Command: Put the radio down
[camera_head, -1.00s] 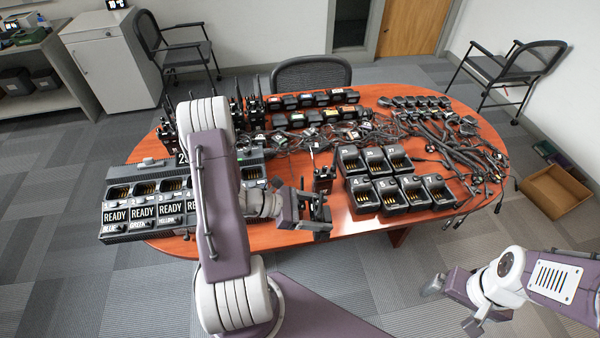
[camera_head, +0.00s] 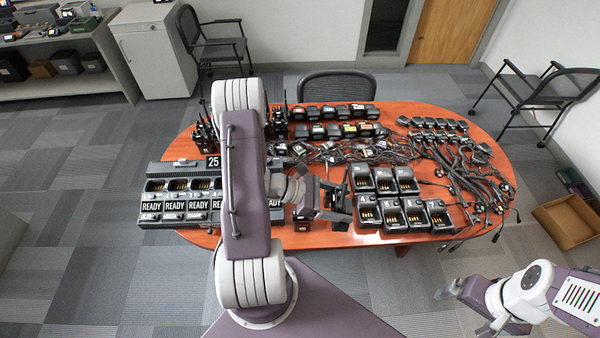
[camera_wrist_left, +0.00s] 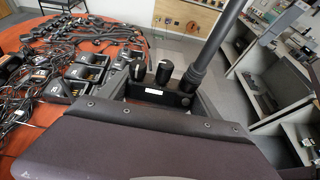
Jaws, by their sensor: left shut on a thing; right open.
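The black radio shows in the left wrist view (camera_wrist_left: 178,98), with two knobs on top and a thick antenna rising up to the right. My left gripper (camera_head: 335,204) is shut on it and is over the front part of the table in the head view. There the radio is mostly hidden by the gripper and hard to make out. The table (camera_head: 330,236) is an oval with a reddish wood top. My right gripper (camera_head: 462,311) is open and empty, off the table at the lower right.
Several black single chargers (camera_head: 415,217) stand just right of my left gripper. A long multi-bay charger (camera_head: 160,216) with READY labels is at the left. Tangled cables (camera_head: 465,180) cover the right end. A narrow bare strip of tabletop runs along the front edge.

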